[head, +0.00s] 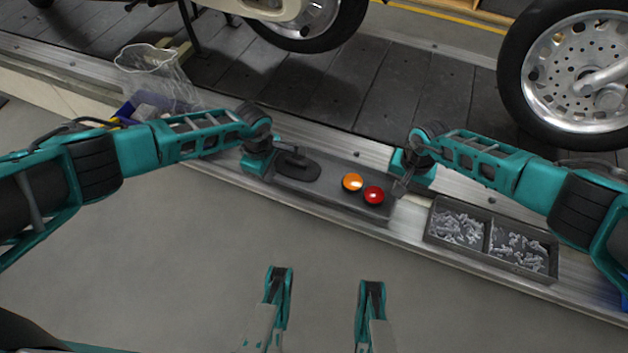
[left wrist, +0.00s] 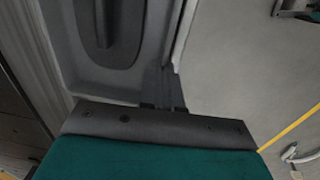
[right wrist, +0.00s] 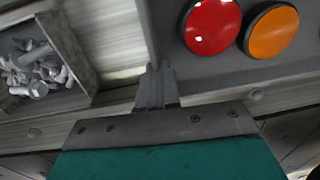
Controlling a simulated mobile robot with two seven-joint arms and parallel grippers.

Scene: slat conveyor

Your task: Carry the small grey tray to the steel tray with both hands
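The small grey tray (head: 325,199) lies along the bright metal ledge beside the conveyor. It holds a dark flat piece with a raised grip (head: 297,167), an orange round piece (head: 352,182) and a red round piece (head: 373,195). My left gripper (head: 254,165) is at the tray's left end; in the left wrist view its fingers (left wrist: 165,90) are close together on the tray's edge. My right gripper (head: 402,187) is at the right end; its fingers (right wrist: 155,85) are close together at that rim.
A two-part bin of bolts (head: 490,240) stands on the metal ledge (head: 412,218), just right of the grey tray. Wheels (head: 575,75) stand on the dark slat conveyor (head: 340,90). The grey floor in front is open.

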